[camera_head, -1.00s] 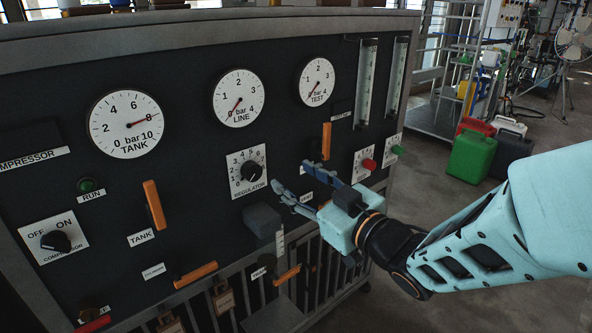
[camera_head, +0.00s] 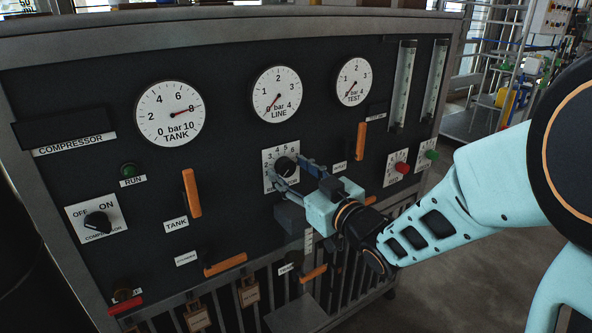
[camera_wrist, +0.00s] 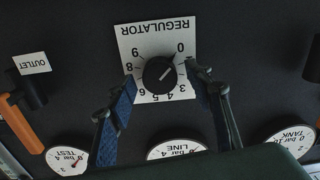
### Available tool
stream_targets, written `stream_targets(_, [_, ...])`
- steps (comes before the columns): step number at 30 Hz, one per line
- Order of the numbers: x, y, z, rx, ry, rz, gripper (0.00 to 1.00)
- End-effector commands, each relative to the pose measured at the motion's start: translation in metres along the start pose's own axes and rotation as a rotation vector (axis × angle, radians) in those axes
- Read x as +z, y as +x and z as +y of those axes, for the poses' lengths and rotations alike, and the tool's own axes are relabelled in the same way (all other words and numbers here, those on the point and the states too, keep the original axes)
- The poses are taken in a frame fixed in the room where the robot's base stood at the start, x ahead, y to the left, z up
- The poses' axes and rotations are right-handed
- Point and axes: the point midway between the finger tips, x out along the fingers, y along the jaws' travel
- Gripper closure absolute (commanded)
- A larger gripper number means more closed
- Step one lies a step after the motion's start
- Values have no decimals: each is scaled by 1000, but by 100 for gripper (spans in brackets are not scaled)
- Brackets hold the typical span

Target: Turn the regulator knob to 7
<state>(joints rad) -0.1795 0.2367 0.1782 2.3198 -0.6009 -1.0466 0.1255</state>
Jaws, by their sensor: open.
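The regulator knob (camera_head: 287,167) is a round black knob on a white numbered plate (camera_wrist: 186,58) labelled REGULATOR. In the wrist view the plate appears upside down, and the knob (camera_wrist: 159,75) has a pale line slanting to the upper right, towards the 0 side; its other end slants towards the lower left. My gripper (camera_head: 296,177) is in front of the plate and partly hides it in the head view. In the wrist view my gripper (camera_wrist: 162,80) is open, one blue-padded finger on each side of the knob, with visible gaps. Depth to the knob is unclear.
The LINE gauge (camera_head: 277,95) reads near 0, the TANK gauge (camera_head: 171,113) about 8. An orange OUTLET handle (camera_head: 361,141) stands right of the regulator. A dark block (camera_head: 290,217) juts out below it. Red (camera_head: 402,168) and green (camera_head: 431,154) knobs lie further right.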

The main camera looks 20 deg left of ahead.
Motion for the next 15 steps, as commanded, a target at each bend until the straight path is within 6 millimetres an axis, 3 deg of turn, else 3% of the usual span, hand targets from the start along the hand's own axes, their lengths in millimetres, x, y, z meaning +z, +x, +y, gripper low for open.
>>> stream_targets(12, [0, 9, 0, 0, 0, -1, 53])
stream_targets(15, [0, 9, 0, 0, 0, -1, 64])
